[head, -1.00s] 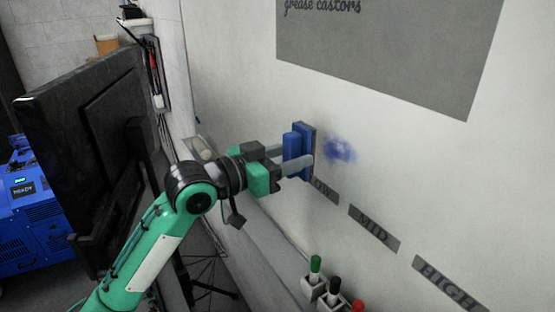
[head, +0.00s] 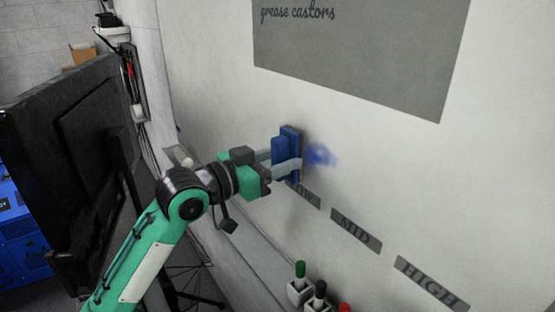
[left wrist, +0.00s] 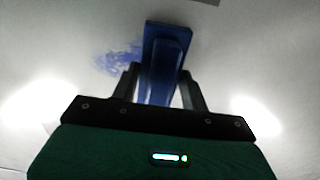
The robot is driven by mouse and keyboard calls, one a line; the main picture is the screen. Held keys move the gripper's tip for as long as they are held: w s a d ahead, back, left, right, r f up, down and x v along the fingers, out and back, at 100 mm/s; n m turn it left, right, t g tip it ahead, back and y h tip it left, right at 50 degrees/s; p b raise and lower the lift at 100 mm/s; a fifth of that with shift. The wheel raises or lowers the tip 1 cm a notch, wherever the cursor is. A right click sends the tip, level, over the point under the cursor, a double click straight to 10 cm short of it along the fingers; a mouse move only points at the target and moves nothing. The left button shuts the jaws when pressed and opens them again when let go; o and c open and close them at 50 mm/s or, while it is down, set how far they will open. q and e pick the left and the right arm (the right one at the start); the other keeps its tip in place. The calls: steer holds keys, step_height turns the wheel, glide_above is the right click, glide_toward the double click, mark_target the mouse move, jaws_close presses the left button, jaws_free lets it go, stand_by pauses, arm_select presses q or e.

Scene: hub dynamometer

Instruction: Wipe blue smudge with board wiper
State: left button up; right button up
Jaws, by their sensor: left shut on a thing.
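The blue board wiper (head: 283,150) is held against or very near the whiteboard, its dark pad side facing the board. My left gripper (head: 283,163) is shut on its blue handle. The blue smudge (head: 321,155) is on the whiteboard (head: 400,165), just right of the wiper in the head view; the wiper may hide part of its left edge. In the left wrist view the wiper (left wrist: 166,62) stands between the fingers and the smudge (left wrist: 118,60) shows to its left. My right gripper is not in view.
Labels LOW, MID (head: 355,230) and HIGH (head: 431,283) run below the smudge. Marker pens in holders (head: 300,283) stand at the bottom. A grey panel with writing (head: 360,50) is above. A black monitor (head: 60,150) is at left.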

arm_select(q)
steer(key=shift+w+d, duration=0.15)
steer(key=shift+d, duration=0.1)
steer(key=shift+w+d, duration=0.35)
steer(key=shift+d, duration=0.1)
